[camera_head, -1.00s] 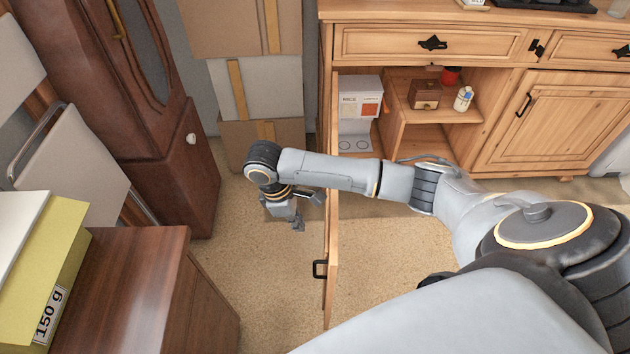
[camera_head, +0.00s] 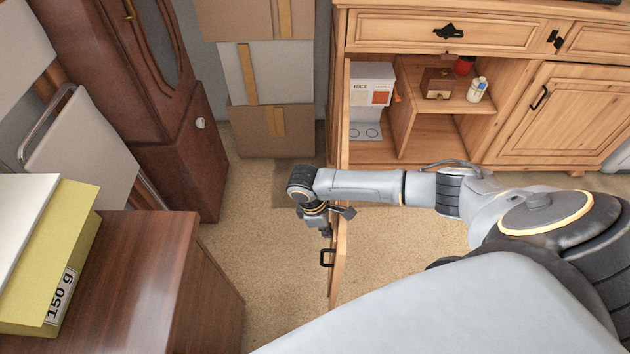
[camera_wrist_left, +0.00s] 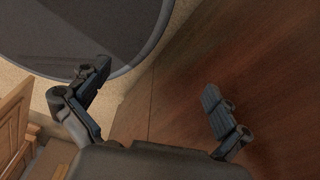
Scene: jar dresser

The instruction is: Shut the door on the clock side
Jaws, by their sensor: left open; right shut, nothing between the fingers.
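The dresser (camera_head: 545,120) is light wood. Its left door (camera_head: 338,275), on the side of the tall dark wooden clock (camera_head: 178,150), stands wide open and shows nearly edge-on. The door's black handle (camera_head: 327,258) is on its left, outer face. My right arm reaches over the door from the right. My right gripper (camera_head: 326,230) is shut and empty on the outer side, close to the door just above the handle; I cannot tell if it touches. My left gripper (camera_wrist_left: 155,92) is open and empty in the left wrist view, beside a dark wooden surface (camera_wrist_left: 240,60).
The open compartment holds a white rice box (camera_head: 370,90), a small brown box (camera_head: 437,83) and a white bottle (camera_head: 477,90). Stacked cartons (camera_head: 270,130) stand behind. A brown cabinet (camera_head: 140,260) is at lower left. Carpet (camera_head: 265,225) is free left of the door.

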